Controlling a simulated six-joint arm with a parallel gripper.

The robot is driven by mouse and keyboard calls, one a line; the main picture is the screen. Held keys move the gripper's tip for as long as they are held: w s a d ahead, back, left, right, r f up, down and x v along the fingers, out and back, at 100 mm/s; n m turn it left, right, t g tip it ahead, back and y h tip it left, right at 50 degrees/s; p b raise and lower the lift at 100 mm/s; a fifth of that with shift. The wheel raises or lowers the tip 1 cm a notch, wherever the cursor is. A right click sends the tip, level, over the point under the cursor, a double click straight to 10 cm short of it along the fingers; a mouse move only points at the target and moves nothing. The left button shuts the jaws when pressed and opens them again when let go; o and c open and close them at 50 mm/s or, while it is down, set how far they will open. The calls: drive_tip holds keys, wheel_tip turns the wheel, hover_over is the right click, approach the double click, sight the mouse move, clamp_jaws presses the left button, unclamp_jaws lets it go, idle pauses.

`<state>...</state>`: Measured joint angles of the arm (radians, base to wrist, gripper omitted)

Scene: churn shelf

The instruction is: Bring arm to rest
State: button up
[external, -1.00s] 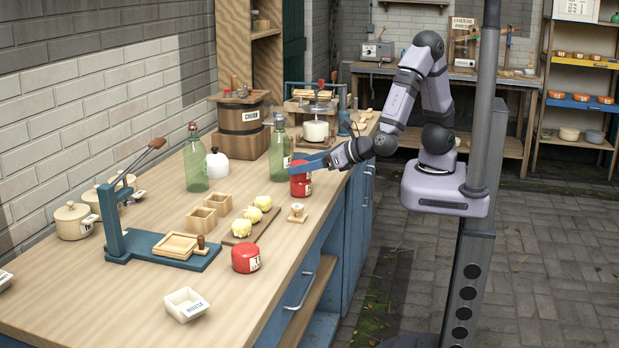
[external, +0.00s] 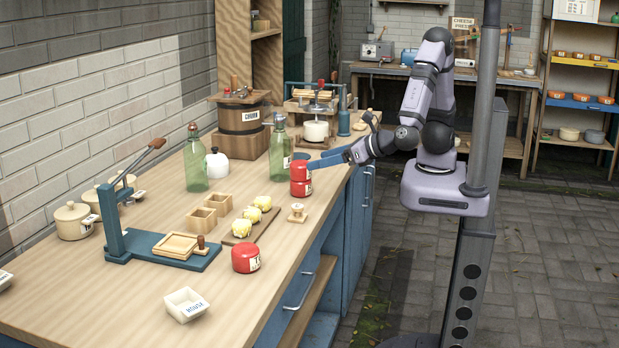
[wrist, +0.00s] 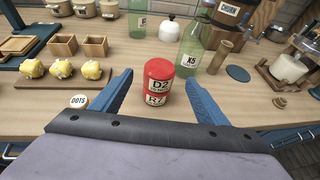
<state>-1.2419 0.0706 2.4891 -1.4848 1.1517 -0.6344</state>
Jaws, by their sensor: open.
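Two red tins stand stacked upright near the bench's right edge. The upper tin (external: 299,171) is labelled D2 in the wrist view (wrist: 158,72); the lower tin (external: 300,189) also shows there (wrist: 155,100), its label partly readable. My gripper (external: 314,162) is at the stack's right side. In the wrist view my gripper's blue fingers (wrist: 160,78) are spread wide, one on each side of the stack, with clear gaps. They hold nothing. The arm reaches over the bench edge from its column.
A green bottle (external: 280,150) stands just behind the stack. Free room lies over the paved floor (external: 560,250) right of the bench.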

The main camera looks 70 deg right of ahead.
drive_tip(key=shift+d, duration=0.1)
drive_tip(key=s+d+f+m+g+h+p, duration=0.1)
drive_tip(key=d+m+g+h+p, duration=0.15)
drive_tip(key=d+m, duration=0.35)
drive_tip(key=d+f+m+g+h+p, duration=0.15)
drive_tip(key=d+m+g, duration=0.25)
drive_tip(key=d, duration=0.5)
drive_tip(key=s+d+f+m+g+y+p, duration=0.1)
drive_tip(key=s+d+m+g+y, duration=0.1)
drive_tip(key=m, duration=1)
drive_tip(key=s+d+f+m+g+y+p, duration=0.1)
drive_tip(key=s+m, duration=0.5)
drive_tip(key=m, duration=0.6)
drive_tip(key=d+g+y+p, duration=0.1)
drive_tip(key=d+g+y, duration=0.1)
drive_tip(key=g+y, duration=0.1)
drive_tip(key=shift+f+g, duration=0.2)
drive_tip(key=shift+g, duration=0.15)
